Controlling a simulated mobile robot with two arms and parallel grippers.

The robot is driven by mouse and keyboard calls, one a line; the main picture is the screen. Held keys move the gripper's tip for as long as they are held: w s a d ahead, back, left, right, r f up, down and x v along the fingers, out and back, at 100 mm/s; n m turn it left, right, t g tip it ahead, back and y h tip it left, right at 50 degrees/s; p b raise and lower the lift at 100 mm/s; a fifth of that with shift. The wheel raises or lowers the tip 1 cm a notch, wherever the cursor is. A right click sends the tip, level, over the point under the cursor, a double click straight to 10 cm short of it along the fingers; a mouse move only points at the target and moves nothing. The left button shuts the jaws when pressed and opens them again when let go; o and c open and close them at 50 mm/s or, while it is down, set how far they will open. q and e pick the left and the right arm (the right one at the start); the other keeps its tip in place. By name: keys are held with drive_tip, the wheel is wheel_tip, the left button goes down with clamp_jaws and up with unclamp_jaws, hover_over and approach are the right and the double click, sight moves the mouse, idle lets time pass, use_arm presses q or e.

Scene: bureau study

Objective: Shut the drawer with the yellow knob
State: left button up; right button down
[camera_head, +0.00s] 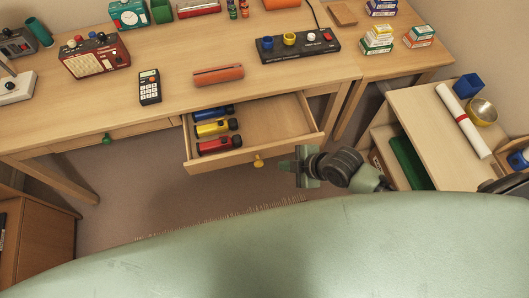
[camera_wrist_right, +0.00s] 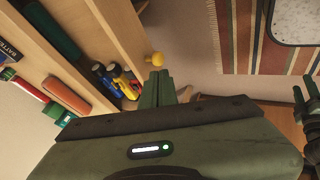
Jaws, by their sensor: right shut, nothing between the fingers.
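The drawer (camera_head: 262,153) with the yellow knob (camera_head: 258,161) is pulled out from the desk. Three flashlights, blue, yellow and red, lie in its left part; the right part is bare. The yellow knob also shows in the right wrist view (camera_wrist_right: 156,59), just beyond my fingertips. My right gripper (camera_head: 302,166) is shut and empty, to the right of the knob in front of the drawer. It also shows in the right wrist view (camera_wrist_right: 160,80), and I cannot tell whether it touches the drawer front.
A closed drawer with a green knob (camera_head: 107,139) is at the left of the desk. A low cabinet (camera_head: 440,125) stands at the right.

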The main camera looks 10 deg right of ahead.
approach(263, 165)
drive_tip(key=x, duration=0.5)
drive_tip(key=shift+w+a, duration=0.1)
drive_tip(key=w+p, duration=0.1)
drive_tip(key=w, duration=0.3)
use_arm(q)
drive_tip(key=shift+s+d+r, duration=0.15)
drive_tip(key=shift+d+r, duration=0.1)
drive_tip(key=shift+r, duration=0.25)
